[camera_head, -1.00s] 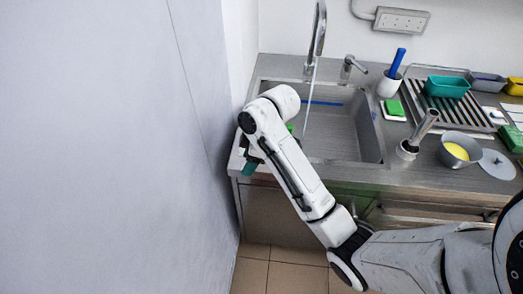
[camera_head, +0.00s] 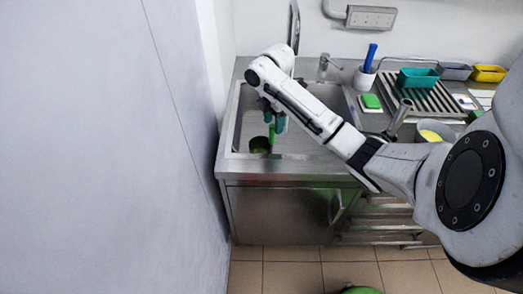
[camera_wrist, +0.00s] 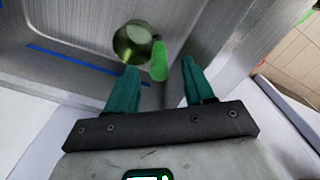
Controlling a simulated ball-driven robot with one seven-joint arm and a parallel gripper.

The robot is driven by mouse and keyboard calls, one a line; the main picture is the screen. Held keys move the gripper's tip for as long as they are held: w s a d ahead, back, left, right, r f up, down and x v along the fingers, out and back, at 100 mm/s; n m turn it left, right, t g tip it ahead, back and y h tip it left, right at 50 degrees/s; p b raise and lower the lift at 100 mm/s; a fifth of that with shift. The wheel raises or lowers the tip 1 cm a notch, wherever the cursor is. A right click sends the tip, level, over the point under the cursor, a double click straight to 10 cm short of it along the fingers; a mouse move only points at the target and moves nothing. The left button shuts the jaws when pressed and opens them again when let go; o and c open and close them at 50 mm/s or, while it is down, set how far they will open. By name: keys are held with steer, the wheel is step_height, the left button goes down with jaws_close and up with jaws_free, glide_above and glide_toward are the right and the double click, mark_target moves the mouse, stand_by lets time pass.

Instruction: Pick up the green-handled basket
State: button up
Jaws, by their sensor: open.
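The green-handled basket (camera_wrist: 133,44) is small and round with a bright green handle (camera_wrist: 159,62). It is in the sink, near the front edge, in the wrist view. In the head view the basket (camera_head: 260,145) shows below my gripper, partly hidden by it. My gripper (camera_wrist: 151,68) is open, with its two teal fingers apart. The handle points toward my gripper, and its end shows between the fingertips, nearer the left one. I cannot tell how far the fingers are above it.
The steel sink (camera_head: 235,115) has raised rims, and a grey wall (camera_head: 110,150) stands close on the left. A tap (camera_head: 294,28) rises behind my arm. A slatted rack (camera_head: 425,98), a teal tub (camera_head: 417,78) and a pot with yellow contents (camera_head: 432,134) are to the right.

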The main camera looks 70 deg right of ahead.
mark_target(272, 135)
steer(key=shift+f+p, duration=0.75)
steer(key=shift+f, duration=2.55)
steer(key=shift+c, duration=0.3)
jaws_close()
steer(key=shift+w, duration=0.1)
